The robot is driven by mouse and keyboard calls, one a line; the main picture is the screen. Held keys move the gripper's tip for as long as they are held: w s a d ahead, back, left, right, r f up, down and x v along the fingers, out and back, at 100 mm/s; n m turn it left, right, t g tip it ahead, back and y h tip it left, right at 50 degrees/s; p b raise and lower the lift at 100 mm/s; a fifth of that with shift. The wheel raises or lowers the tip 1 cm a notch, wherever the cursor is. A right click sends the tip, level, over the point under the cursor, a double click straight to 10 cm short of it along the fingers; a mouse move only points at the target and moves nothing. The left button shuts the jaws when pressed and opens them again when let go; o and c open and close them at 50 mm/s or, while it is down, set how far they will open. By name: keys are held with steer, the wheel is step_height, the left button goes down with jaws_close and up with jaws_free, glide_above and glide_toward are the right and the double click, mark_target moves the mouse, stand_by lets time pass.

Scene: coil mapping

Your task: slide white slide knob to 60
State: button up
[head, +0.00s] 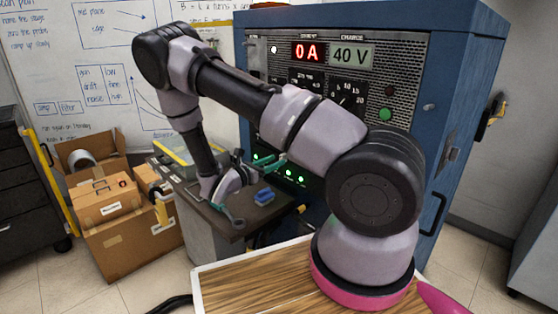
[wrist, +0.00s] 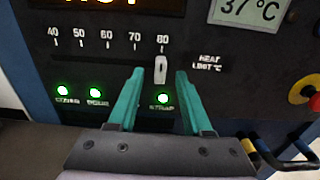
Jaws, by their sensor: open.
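The white slide knob (wrist: 160,69) sits at the 80 mark, the right end of a printed scale (wrist: 108,40) running from 40 to 80 on the dark panel. The 60 mark is to the knob's left. My gripper (wrist: 160,74) is open, with one teal finger on each side of the knob and a visible gap on both sides. Whether the fingertips reach the knob's depth is hard to tell. In the head view my gripper (head: 252,184) is low at the cabinet front; the knob cannot be made out there.
Green lamps (wrist: 95,93) line the panel below the scale. A red emergency button (wrist: 303,93) is at the right, with blue and yellow handles below it. In the head view, a dark-topped bench (head: 215,228) with a blue object (head: 264,196) stands below my gripper.

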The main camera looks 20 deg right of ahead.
steer(key=shift+x, duration=1.4)
jaws_close()
stand_by(0.4)
